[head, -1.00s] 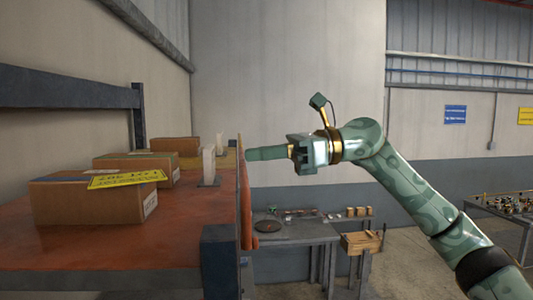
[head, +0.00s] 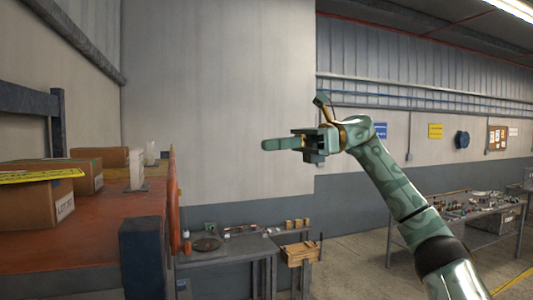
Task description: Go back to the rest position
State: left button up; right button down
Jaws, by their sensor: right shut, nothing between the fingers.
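My right gripper (head: 268,145) is in the middle of the head view, on the green arm that comes in from the lower right. Its fingers are shut with nothing between them and point left. It hangs in free air, to the right of the orange-topped shelf (head: 100,228) and apart from it. My left gripper is not in view.
On the shelf stand cardboard boxes (head: 36,208), a yellow label strip (head: 40,175) and a white upright piece (head: 137,168). A grey workbench (head: 225,255) with a wooden crate (head: 300,253) stands behind. Another cluttered table (head: 455,215) is at right. Floor between is clear.

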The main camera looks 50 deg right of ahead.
jog(key=shift+s+d, duration=0.15)
jog(key=shift+d, duration=0.2)
